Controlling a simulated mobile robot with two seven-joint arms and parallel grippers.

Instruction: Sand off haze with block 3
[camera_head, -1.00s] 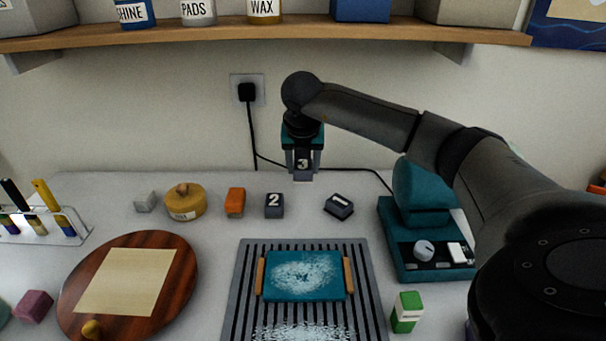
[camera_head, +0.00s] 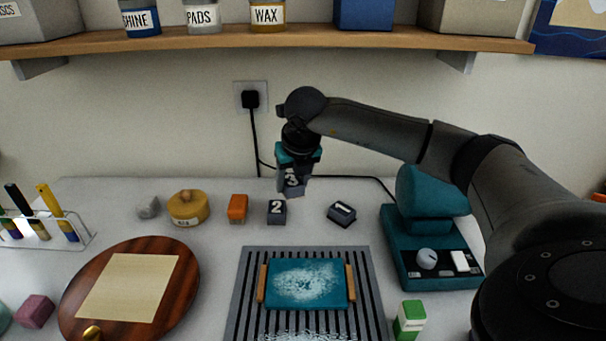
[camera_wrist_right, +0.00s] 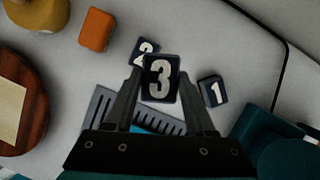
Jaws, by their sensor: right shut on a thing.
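My right gripper (camera_head: 292,188) is shut on block 3 (camera_head: 291,180), a dark block with a white "3". It holds the block in the air above the back of the table, close to block 2. Block 3 also shows between the fingers in the right wrist view (camera_wrist_right: 160,79). A teal tray with wooden handles (camera_head: 307,303) lies on the slatted grey rack (camera_head: 241,309). White haze (camera_head: 306,281) covers much of its top. Block 2 (camera_head: 277,212) and block 1 (camera_head: 341,213) rest on the table behind the rack. My left gripper is not in view.
An orange block (camera_head: 237,208), a yellow lidded pot (camera_head: 188,208) and a round wooden board (camera_head: 184,296) are on the left. A shelf (camera_head: 300,39) runs above.

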